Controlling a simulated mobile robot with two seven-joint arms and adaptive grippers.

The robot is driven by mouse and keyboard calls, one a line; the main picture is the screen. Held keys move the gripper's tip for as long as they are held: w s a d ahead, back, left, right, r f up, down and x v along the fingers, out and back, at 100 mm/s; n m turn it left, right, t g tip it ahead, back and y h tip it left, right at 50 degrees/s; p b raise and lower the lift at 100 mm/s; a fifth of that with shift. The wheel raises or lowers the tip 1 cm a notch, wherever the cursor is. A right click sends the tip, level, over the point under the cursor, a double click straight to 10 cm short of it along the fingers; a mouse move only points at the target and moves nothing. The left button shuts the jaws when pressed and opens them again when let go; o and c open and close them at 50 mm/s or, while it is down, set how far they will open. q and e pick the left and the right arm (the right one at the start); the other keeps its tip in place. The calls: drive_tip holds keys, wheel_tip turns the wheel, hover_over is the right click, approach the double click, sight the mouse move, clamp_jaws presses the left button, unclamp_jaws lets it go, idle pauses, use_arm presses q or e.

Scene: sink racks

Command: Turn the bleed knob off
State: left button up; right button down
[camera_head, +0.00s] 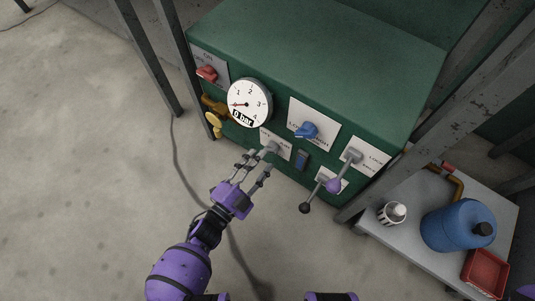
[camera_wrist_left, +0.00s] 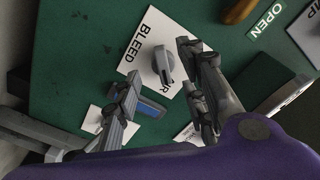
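The bleed knob (camera_head: 272,147) is a small grey knob on a white plate low on the green cabinet's front. In the left wrist view the grey knob (camera_wrist_left: 163,65) sits on the plate marked BLEED (camera_wrist_left: 148,33), its raised grip running roughly up and down the picture. The plate's other words are partly hidden. My left gripper (camera_head: 260,164) is open just in front of the knob. In the wrist view its fingers stand on either side of the knob, with visible gaps and nothing held. My right gripper is not in view.
A table (camera_head: 405,240) with a blue jug (camera_head: 457,226) stands at right.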

sight(272, 148)
use_arm(q)
drive_tip(key=b+x, duration=0.1)
drive_tip(key=x, duration=0.3)
drive_tip(key=shift+f, duration=0.1)
clamp_jaws()
